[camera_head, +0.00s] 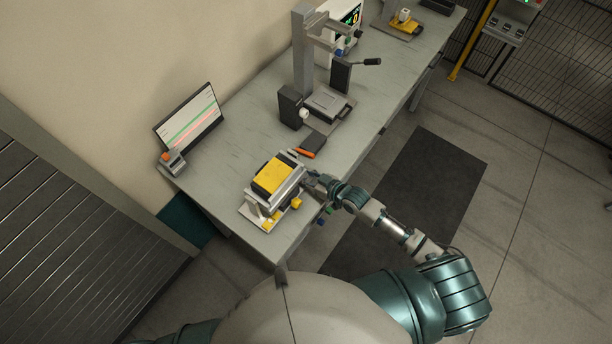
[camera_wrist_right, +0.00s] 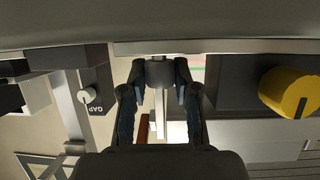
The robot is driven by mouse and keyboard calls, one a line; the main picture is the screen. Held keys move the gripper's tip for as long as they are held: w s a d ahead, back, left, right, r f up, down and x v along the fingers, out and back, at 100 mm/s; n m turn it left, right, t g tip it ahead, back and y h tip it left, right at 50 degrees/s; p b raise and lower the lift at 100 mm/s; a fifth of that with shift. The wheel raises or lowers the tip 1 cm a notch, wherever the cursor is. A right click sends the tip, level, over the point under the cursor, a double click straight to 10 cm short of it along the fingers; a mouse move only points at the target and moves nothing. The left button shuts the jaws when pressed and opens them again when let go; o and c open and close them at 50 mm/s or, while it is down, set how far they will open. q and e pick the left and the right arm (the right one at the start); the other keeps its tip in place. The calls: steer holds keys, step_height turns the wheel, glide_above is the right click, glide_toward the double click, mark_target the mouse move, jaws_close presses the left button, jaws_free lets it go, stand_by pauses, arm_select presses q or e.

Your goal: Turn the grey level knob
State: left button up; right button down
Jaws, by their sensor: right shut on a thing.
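The grey level knob (camera_wrist_right: 161,72) shows in the right wrist view as a dark grey round piece between my fingertips, on the side of the fixture. In the head view the fixture (camera_head: 250,212) has a yellow top plate and stands at the table's near end. My right gripper (camera_head: 314,180) reaches the fixture's right side from the right and hides the knob there. In the right wrist view its two fingers (camera_wrist_right: 160,80) are shut on the grey knob from both sides. My left gripper is not in view.
A yellow knob (camera_wrist_right: 289,92) sits right of my fingers in the wrist view; a white knob (camera_wrist_right: 88,95) beside a "GAP" label is at left. On the table (camera_head: 222,170) are a laptop-like screen (camera_head: 190,120), an orange-handled tool (camera_head: 306,153) and a press (camera_head: 304,55).

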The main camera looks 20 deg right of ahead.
steer(key=shift+a+r+m+t+h+p, duration=0.2)
steer(key=shift+m+h+p, duration=0.25)
steer(key=shift+p, duration=0.55)
steer(key=shift+d+r+m+t+h+p, duration=0.1)
steer(key=shift+m+t+h+p, duration=0.25)
steer(key=shift+p, duration=0.65)
steer(key=shift+a+r+m+t+h+p, duration=0.15)
steer(key=shift+m+h+p, duration=0.3)
steer(key=shift+p, duration=0.55)
steer(key=shift+d+f+m+h, duration=0.15)
steer(key=shift+f+m+h, duration=0.2)
steer(key=shift+m+h, duration=0.35)
steer(key=c, duration=0.9)
jaws_free()
steer(key=shift+f, duration=0.1)
steer(key=shift+o, duration=0.2)
steer(key=shift+s+d, duration=0.2)
steer(key=shift+s, duration=0.3)
steer(key=v, duration=0.7)
steer(key=shift+w+a, duration=0.1)
